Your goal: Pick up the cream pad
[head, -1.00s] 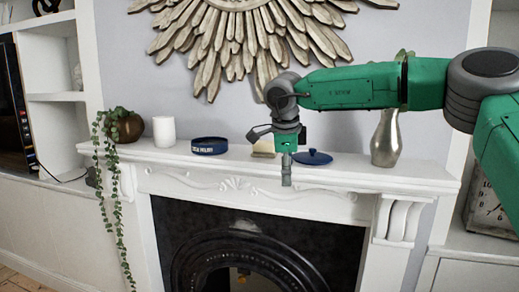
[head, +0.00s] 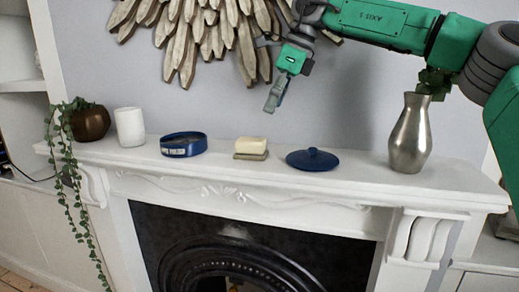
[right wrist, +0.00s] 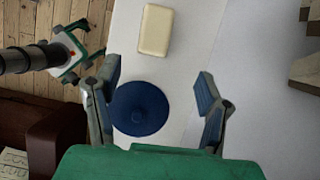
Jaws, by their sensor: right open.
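The cream pad (head: 250,145) is a small rounded block lying on a flat grey-beige piece (head: 251,156) on the white mantel. In the right wrist view the cream pad (right wrist: 157,30) lies beyond the fingertips, near the top of the picture. My right gripper (head: 274,96) is raised above the mantel, over the pad and the blue lid, touching nothing. In the right wrist view the right gripper (right wrist: 155,90) is open and empty, with the blue lid (right wrist: 139,108) below and between its fingers. My left gripper does not show in the head view.
On the mantel (head: 330,185) stand a blue polish tin (head: 183,144) left of the pad, a blue lid (head: 312,160) to its right, a silver vase (head: 410,135), a white candle (head: 130,127) and a brown plant pot (head: 90,122). A wooden sunburst (head: 215,40) hangs behind.

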